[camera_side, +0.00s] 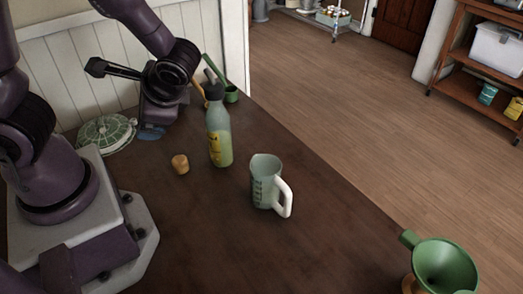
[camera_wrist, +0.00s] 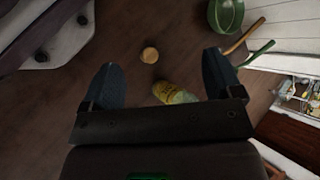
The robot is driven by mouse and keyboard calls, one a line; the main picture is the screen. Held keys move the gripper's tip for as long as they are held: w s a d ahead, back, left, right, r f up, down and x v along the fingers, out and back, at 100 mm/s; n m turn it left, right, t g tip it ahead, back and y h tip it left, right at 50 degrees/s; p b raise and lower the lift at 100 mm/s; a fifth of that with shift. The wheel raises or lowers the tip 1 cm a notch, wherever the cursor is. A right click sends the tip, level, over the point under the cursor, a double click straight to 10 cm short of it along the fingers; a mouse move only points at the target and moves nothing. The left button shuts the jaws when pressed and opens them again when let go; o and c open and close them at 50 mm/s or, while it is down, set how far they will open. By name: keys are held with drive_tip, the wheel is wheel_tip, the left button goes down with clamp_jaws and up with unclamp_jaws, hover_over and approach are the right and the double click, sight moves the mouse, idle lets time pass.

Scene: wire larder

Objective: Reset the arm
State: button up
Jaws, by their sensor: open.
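My gripper (camera_side: 151,133) is above the back left of the dark table in the side view, near the wall. In the wrist view my gripper (camera_wrist: 162,68) has its two blue fingers wide apart, with nothing held between them. A bottle with a yellow label (camera_side: 220,135) stands upright to its right; in the wrist view the bottle (camera_wrist: 176,94) is partly hidden by the gripper's crossbar. A small cork (camera_side: 180,164) sits on the table left of the bottle, and the cork (camera_wrist: 149,55) shows beyond the fingers in the wrist view.
A measuring jug with a white handle (camera_side: 266,181) stands mid-table. A green funnel (camera_side: 443,264) is at the front right. A green patterned dish (camera_side: 106,133) lies at the back left. Green and wooden utensils (camera_side: 231,95) are behind the bottle. Bare tabletop lies in front of the jug.

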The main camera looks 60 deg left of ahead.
drive_tip(key=d+r+n+t+h, duration=0.4)
drive_tip(key=r+t+h, duration=0.3)
drive_tip(key=r, duration=0.6)
drive_tip(key=shift+w+d+r+t+h, duration=0.15)
drive_tip(key=shift+w+d+t+h, duration=0.1)
drive_tip(key=shift+w+t+h, duration=0.2)
